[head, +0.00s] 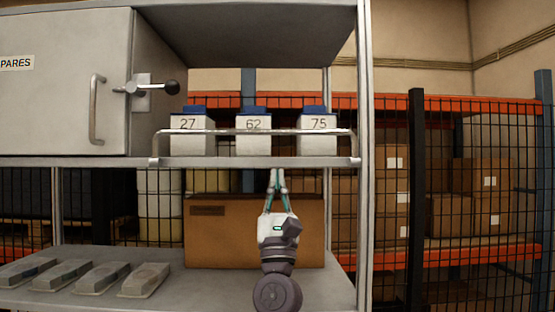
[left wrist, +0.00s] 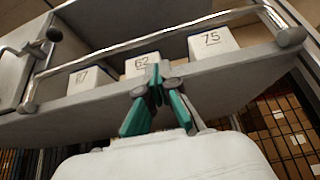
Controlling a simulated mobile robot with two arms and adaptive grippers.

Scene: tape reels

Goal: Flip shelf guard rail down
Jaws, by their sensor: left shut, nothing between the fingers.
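The guard rail (head: 254,131) is a silver bar along the front of the upper shelf. It stands raised in front of the boxes, its ends at brackets on the shelf edge. It also shows in the left wrist view (left wrist: 150,42). My left gripper (head: 277,175) is shut and empty, pointing up just below the shelf's front edge (head: 240,162), under and right of the rail's middle. In the left wrist view its teal fingers (left wrist: 155,80) meet in front of the shelf edge, apart from the rail bar. My right gripper is not in view.
White boxes 27 (head: 192,134), 62 (head: 253,134) and 75 (head: 318,134) stand behind the rail. A grey cabinet (head: 60,90) with a black-knobbed latch (head: 150,87) is at left. A cardboard box (head: 225,235) and several grey trays (head: 95,277) sit on the lower shelf.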

